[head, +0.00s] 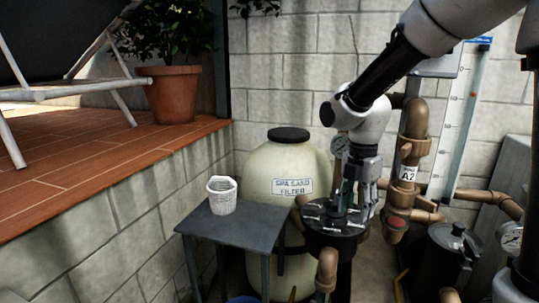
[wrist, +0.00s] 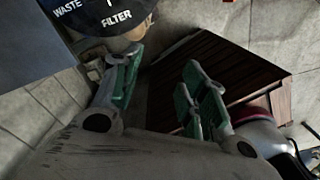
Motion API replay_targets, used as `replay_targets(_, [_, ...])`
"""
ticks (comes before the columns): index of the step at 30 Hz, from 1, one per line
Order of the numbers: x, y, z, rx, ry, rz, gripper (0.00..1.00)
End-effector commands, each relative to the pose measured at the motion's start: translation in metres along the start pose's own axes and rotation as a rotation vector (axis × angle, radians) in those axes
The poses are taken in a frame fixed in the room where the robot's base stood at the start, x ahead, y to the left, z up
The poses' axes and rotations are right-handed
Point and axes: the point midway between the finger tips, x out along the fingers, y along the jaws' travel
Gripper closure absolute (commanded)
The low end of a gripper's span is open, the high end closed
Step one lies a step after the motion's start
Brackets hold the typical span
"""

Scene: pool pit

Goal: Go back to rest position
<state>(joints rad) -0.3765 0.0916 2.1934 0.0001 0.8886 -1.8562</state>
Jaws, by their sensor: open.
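My gripper (head: 357,203) hangs from my arm in front of the spa sand filter (head: 268,172) in the head view. It is close to the black multiport valve (head: 325,240); whether it touches the valve is unclear. In the wrist view my gripper (wrist: 163,80) shows two green-padded fingers spread apart with nothing between them. The valve's dark dial (wrist: 108,18), lettered WASTE and FILTER, is at the top left there, beyond the left finger.
A grey side table (head: 225,228) with a white basket (head: 222,195) stands left of the valve. Brown pipes (head: 409,160) and a black pump pot (head: 449,250) crowd the right. A raised tiled deck (head: 75,185) is at left. A slatted wooden box (wrist: 215,75) is below the fingers.

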Motion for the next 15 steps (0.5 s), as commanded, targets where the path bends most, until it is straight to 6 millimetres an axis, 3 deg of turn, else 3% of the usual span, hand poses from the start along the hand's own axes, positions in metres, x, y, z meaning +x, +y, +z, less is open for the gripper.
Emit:
replay_targets(5, [0.002, -0.018, -0.005, 0.361, 0.003, -0.025, 0.57])
replay_targets(8, [-0.005, -0.038, -0.006, 0.677, 0.000, -0.023, 0.57])
replay_targets(15, [-0.043, -0.118, -0.002, 1.606, 0.037, 0.074, 0.57])
